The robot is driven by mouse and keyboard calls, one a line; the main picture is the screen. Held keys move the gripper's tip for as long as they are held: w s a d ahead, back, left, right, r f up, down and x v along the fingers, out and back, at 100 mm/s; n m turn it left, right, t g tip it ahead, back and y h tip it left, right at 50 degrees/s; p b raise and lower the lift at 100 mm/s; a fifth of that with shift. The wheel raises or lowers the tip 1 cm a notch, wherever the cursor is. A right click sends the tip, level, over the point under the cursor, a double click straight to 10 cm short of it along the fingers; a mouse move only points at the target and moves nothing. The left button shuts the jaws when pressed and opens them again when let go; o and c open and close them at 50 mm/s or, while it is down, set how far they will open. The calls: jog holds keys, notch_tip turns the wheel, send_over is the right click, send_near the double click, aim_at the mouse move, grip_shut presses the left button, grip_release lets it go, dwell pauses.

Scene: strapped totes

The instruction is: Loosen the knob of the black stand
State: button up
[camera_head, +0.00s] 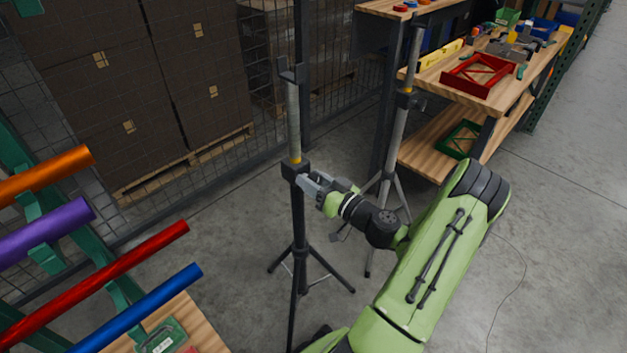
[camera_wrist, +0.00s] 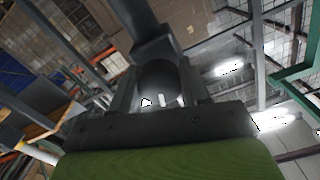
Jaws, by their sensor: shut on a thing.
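The black stand (camera_head: 298,215) stands on the grey floor on tripod legs, with a black collar at mid height and a lighter upper pole above it. My gripper (camera_head: 308,183) reaches in from the right, level with the collar, its fingers at the collar's right side. In the wrist view, my gripper (camera_wrist: 158,95) has a finger on each side of a dark round knob (camera_wrist: 157,76) and is shut on it. The stand's collar (camera_wrist: 155,47) and pole show just beyond it. The knob is hidden by my fingers in the head view.
A second stand (camera_head: 398,125) with a grey pole stands behind my wrist. A wooden workbench (camera_head: 535,75) with tools and a red frame is at the upper right. Coloured tubes (camera_head: 100,280) jut in at the left. Wire fencing and stacked boxes (camera_head: 120,80) are behind.

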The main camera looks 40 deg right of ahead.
jog(key=shift+f, duration=0.15)
jog(key=o, duration=1.1)
jog(key=shift+c, duration=0.2)
jog(key=shift+s, duration=0.1)
jog(key=s+p, duration=0.2)
jog(key=s, duration=1.3)
jog(key=shift+s+d, duration=0.2)
jog(key=shift+s, duration=0.1)
